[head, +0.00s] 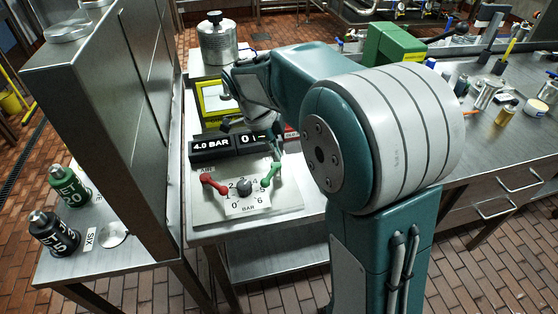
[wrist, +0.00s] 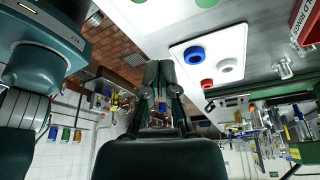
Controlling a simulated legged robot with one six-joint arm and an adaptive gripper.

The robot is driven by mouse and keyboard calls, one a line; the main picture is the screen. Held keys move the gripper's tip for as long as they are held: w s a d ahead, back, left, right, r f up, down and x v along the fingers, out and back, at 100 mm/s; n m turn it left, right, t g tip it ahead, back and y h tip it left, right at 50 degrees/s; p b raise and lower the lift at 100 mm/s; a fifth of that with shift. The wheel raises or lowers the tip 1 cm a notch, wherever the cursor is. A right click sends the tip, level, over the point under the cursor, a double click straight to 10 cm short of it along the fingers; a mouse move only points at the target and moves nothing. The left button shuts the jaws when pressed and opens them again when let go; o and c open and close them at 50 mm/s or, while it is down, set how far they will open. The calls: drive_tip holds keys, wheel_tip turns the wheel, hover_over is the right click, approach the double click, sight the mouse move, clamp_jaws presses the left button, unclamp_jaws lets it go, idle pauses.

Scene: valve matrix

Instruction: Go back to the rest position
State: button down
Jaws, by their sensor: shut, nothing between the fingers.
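My gripper shows in the wrist view (wrist: 159,75) with its two dark fingers side by side, shut and empty. In the head view my teal and grey arm fills the middle and right, folded toward the bench. Its wrist end is beside the yellow-framed screen, and the fingertips are hard to make out there. Below the wrist is a valve panel (head: 215,212) with a red handle (head: 213,183), a dark knob (head: 244,187) over a 0 to 6 BAR scale, and a green handle (head: 269,176). A display (head: 211,146) reads 4.0 BAR. My arm hides part of the bench.
A steel cabinet (head: 105,95) stands close on the left, with green (head: 68,187) and dark (head: 54,232) bottles beside it. A metal canister (head: 217,42) stands behind. The right bench holds several tools. The wrist view shows a white plate (wrist: 238,40) with coloured rings.

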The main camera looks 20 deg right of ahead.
idle(0.4)
drive_tip(key=s+r+n+t+y, duration=0.1)
drive_tip(key=s+r+n+t, duration=0.2)
drive_tip(key=s+n, duration=0.7)
drive_tip(key=s+d+r+n+t+y, duration=0.1)
drive_tip(key=s+r+n+t+y, duration=0.1)
drive_tip(key=s+n, duration=0.8)
drive_tip(key=r+n+t, duration=0.1)
drive_tip(key=n+t, duration=0.1)
drive_tip(key=n, duration=0.1)
drive_tip(key=shift+s+r+n, duration=0.15)
drive_tip(key=shift+s+n, duration=0.1)
drive_tip(key=shift+n, duration=0.05)
